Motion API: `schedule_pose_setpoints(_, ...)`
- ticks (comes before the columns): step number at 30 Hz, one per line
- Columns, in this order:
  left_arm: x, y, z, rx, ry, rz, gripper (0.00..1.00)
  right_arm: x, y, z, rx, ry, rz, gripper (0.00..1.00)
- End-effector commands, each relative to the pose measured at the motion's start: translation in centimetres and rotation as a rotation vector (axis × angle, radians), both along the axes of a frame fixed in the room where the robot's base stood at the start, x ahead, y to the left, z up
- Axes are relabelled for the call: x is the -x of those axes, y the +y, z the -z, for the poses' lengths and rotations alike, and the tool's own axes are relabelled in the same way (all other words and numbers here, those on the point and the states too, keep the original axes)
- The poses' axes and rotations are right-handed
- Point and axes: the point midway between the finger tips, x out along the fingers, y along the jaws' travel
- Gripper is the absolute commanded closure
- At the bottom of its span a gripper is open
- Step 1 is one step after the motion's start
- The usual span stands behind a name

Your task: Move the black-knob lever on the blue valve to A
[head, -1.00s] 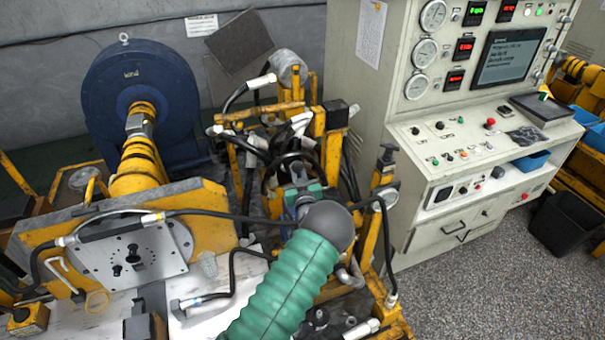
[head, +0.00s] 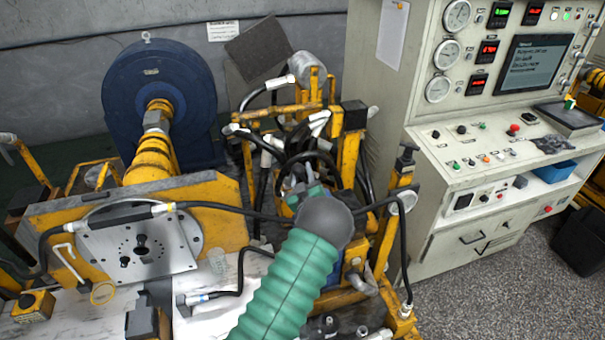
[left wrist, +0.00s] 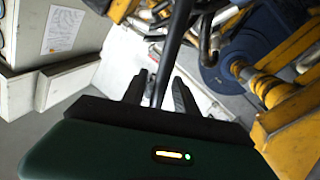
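My left arm, in a green ribbed sleeve, reaches up from the bottom middle of the head view. Its end lies over the valve and hose cluster (head: 300,140), and its dark round joint hides much of that area. A small blue part (head: 331,274) shows beside the sleeve; I cannot tell whether it is the blue valve. I cannot make out the black-knob lever or the A mark. In the left wrist view my left gripper (left wrist: 160,78) has its two dark fingers apart. A dark rod runs between or behind them; I cannot tell its contact. My right gripper is out of view.
Black hoses (head: 225,207) cross near the arm. A yellow frame with a steel plate (head: 140,240) and a blue motor (head: 160,100) stand at left. A grey control cabinet (head: 425,190) stands at right, with bare floor (head: 490,300) before it.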

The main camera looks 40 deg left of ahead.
Motion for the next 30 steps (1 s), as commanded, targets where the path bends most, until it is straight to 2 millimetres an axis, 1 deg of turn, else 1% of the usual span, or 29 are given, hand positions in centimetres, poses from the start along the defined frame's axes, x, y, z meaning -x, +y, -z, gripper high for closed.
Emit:
schedule_pose_setpoints(5,0.2,-0.3,0.0,-0.001,-0.001,0.0,0.65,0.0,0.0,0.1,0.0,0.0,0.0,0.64)
schedule_pose_setpoints(8,1.0,-1.4,0.3,0.0,0.0,0.0,0.65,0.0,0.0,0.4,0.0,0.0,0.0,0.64)
schedule_pose_setpoints(11,2.5,-3.4,0.5,0.0,0.0,0.002,0.65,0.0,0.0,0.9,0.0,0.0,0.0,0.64)
schedule_pose_setpoints(18,6.9,-9.2,1.2,0.0,0.001,0.003,0.65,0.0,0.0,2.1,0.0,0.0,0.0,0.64)
schedule_pose_setpoints(21,8.4,-11.1,1.4,0.0,0.002,0.003,0.65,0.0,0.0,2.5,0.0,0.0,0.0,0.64)
schedule_pose_setpoints(25,9.7,-12.8,1.6,0.0,0.001,0.001,0.65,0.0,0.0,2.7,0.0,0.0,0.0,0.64)
schedule_pose_setpoints(30,10.2,-13.4,1.5,-0.001,0.001,0.001,0.65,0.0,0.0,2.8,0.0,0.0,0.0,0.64)
